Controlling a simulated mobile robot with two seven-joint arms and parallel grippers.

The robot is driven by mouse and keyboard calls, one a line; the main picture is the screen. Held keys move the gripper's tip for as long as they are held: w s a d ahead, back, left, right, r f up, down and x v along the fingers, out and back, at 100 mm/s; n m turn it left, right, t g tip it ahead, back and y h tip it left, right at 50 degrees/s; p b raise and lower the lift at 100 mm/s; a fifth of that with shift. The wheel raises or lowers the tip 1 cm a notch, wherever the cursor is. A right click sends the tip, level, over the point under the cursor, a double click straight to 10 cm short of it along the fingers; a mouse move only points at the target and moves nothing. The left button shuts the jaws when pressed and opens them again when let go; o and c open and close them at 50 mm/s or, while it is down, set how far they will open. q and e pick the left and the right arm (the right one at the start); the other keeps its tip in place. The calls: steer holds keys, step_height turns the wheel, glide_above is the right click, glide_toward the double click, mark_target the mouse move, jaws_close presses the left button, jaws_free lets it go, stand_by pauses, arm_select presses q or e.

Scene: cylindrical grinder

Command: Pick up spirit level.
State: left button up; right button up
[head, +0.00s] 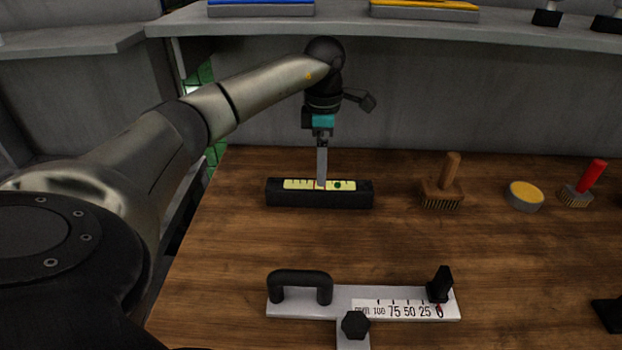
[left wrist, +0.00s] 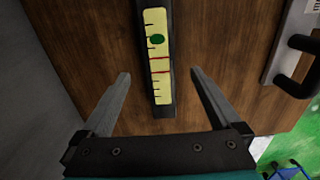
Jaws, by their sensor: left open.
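The spirit level (head: 360,198) is a black bar with a yellow scale and a green bubble, lying on the wooden table. My left gripper (head: 321,184) is directly over it in the head view, pointing down. In the left wrist view the level (left wrist: 165,112) runs lengthwise between the two spread fingers of the left gripper (left wrist: 160,80). The fingers are open, one on each side of the level with gaps to it. Their exact height over the table is hard to tell. My right gripper is not in view.
A measuring tool with a black handle (head: 300,284) lies nearer on the table (head: 240,250). To the right are a wooden brush (head: 443,190), a round yellow-topped tin (head: 525,196) and a red-handled brush (head: 585,185). A grey shelf (head: 340,27) spans above.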

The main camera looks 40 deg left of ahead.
mark_target(319, 193)
arm_select(q)
steer(key=shift+f, duration=0.85)
steer(key=shift+s+f+b, duration=0.1)
steer(key=shift+f+b, duration=0.25)
steer(key=shift+f, duration=0.3)
step_height(319, 193, down, 4)
steer(key=shift+a+r+b, duration=0.15)
steer(key=shift+b, duration=0.35)
steer(key=shift+f, duration=0.35)
steer(key=c, duration=0.8)
jaws_close()
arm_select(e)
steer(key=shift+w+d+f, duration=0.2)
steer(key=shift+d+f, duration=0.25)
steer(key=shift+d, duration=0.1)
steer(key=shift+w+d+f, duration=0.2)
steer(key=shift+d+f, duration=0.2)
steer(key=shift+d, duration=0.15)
arm_select(q)
steer(key=shift+r, duration=0.1)
